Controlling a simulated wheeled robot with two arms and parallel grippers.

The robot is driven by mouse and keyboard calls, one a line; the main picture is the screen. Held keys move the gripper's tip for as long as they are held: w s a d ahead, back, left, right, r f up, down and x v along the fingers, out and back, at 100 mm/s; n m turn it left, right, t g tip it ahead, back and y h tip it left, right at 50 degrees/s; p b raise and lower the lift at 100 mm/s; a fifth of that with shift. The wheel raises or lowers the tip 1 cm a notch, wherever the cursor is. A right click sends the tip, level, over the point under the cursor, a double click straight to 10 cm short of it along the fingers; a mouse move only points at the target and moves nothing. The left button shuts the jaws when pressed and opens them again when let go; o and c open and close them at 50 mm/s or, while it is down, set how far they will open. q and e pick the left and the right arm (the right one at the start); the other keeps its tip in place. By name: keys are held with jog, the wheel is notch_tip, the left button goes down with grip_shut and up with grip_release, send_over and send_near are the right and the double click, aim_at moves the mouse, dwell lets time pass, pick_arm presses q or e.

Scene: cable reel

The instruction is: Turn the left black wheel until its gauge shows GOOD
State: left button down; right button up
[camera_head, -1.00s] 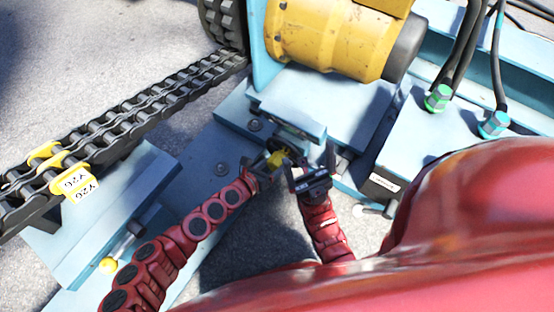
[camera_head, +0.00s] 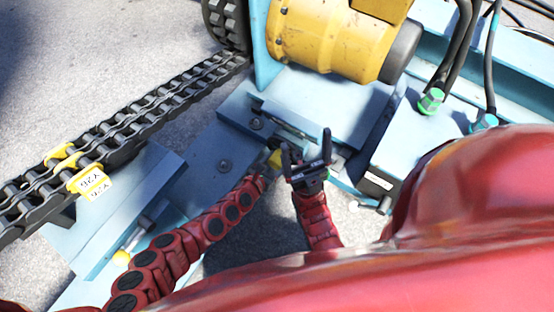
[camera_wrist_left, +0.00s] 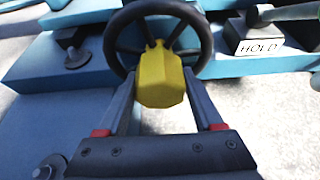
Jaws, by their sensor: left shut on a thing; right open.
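In the left wrist view a black spoked wheel (camera_wrist_left: 113,32) faces me with a yellow faceted knob (camera_wrist_left: 160,80) at its front. My left gripper (camera_wrist_left: 160,88) has its two fingers on either side of this knob, shut on it. In the head view my left gripper (camera_head: 266,172) is at the blue block, with a bit of yellow at its tip; my right gripper partly hides the wheel there. My right gripper (camera_head: 307,150) is open and empty, just right of the left one. A white plate reading HOLD (camera_wrist_left: 262,47) shows right of the wheel; I cannot tell which wheel it belongs to.
A heavy black chain (camera_head: 130,125) with yellow links runs at the left. A yellow motor (camera_head: 335,40) sits above the wheel area. A black box with a white label (camera_head: 378,182) is at the right. Bolts (camera_wrist_left: 76,57) stand on the blue frame left of the wheel.

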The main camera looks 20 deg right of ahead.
pick_arm(q)
jog(key=shift+c, duration=0.2)
grip_release()
jog(key=p+v, duration=0.5)
jog(key=v, duration=1.2)
jog(key=shift+r, duration=0.2)
jog(key=shift+s+a, duration=0.1)
dwell(0.4)
